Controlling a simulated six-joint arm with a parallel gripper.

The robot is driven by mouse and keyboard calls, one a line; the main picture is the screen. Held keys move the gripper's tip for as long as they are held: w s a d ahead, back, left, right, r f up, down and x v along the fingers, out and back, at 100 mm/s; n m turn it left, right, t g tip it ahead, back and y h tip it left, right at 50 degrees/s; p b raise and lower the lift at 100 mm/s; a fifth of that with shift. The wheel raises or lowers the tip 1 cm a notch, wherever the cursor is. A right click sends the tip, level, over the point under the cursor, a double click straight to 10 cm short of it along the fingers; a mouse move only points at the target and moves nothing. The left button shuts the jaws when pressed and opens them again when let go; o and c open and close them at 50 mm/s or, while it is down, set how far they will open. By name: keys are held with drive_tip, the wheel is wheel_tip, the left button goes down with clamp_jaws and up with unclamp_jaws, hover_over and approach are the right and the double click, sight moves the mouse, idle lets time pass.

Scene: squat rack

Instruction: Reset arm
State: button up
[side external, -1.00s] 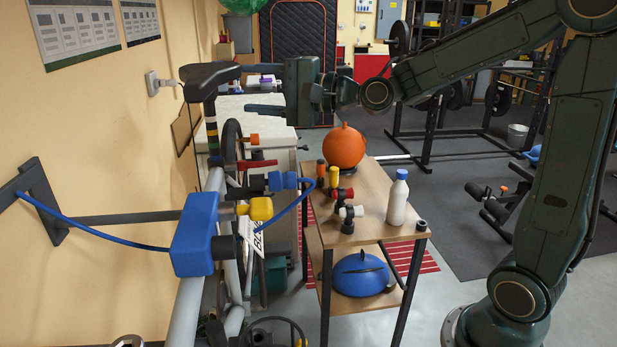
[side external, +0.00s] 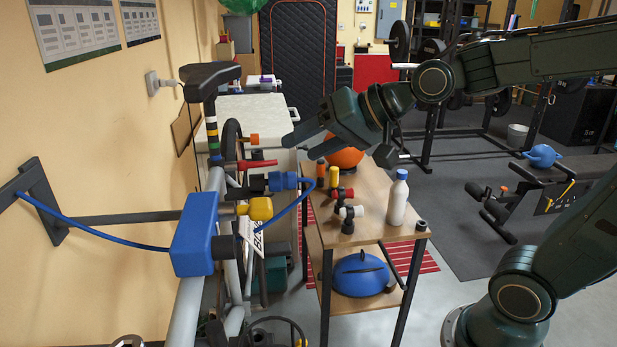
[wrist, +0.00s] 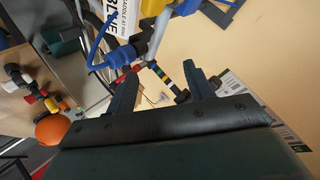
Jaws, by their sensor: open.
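In the wrist view my gripper (wrist: 160,92) shows two dark fingers spread apart, with the striped seat post (wrist: 160,72) seen beyond the gap. The bicycle's dark saddle (side external: 209,80) and striped seat post (side external: 211,130) stand to the left, apart from my gripper. A blue clamp (side external: 192,235) grips the bicycle. The orange ball (side external: 346,158) is partly hidden behind my gripper.
The wooden cart (side external: 375,222) holds a white bottle (side external: 398,198) and several small tools. A blue round object (side external: 360,273) sits on its lower shelf. A pale cabinet (side external: 258,112) stands behind the bicycle. Open floor (side external: 455,200) lies right of the cart.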

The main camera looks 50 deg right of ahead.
drive_tip(key=s+d+f+n+g+h, duration=0.2)
drive_tip(key=s+f, duration=0.1)
drive_tip(key=s, duration=0.5)
drive_tip(key=s+d+f+n+g+h, duration=0.1)
drive_tip(key=s+d+f+n+g, duration=0.1)
drive_tip(key=s, duration=0.7)
drive_tip(key=shift+d+f+n+g+h, duration=0.4)
drive_tip(key=shift+d+f+g, duration=0.15)
drive_tip(key=shift+g, duration=0.05)
